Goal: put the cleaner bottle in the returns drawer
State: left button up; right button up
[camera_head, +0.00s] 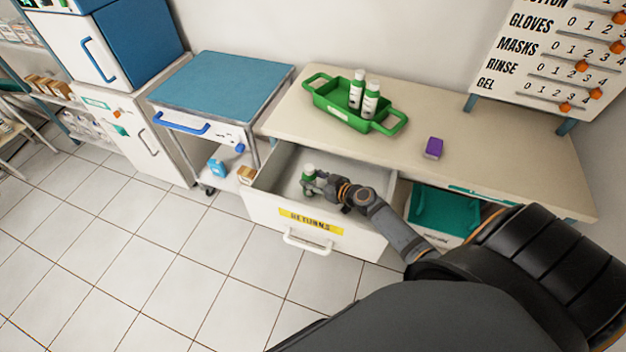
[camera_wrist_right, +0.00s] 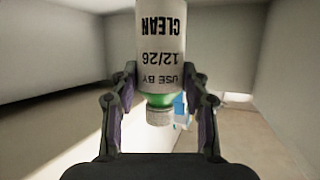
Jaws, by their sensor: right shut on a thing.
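I cannot tell whether the bottle touches the drawer floor. The drawer carries a yellow "RETURNS" label. My left gripper is not in view.
A green tray (camera_head: 329,105) with two white, green-capped bottles stands on the counter (camera_head: 470,150) above the drawer. A purple block (camera_head: 433,148) lies to its right. A teal bin (camera_head: 440,211) sits below the counter, right of the drawer. A blue-topped cart (camera_head: 222,85) stands to the left.

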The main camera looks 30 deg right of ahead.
jog(key=shift+f+b, duration=0.35)
jog(key=shift+b, duration=0.05)
jog(key=o, duration=1.4)
jog(key=shift+s, duration=0.15)
jog(key=shift+a, duration=0.1)
jog(key=shift+r, duration=0.1)
jog(key=shift+r+p, duration=0.5)
jog(key=shift+p, duration=0.4)
jog(key=b+v, duration=0.1)
jog(key=v, duration=0.6)
jog(key=shift+s+r, duration=0.1)
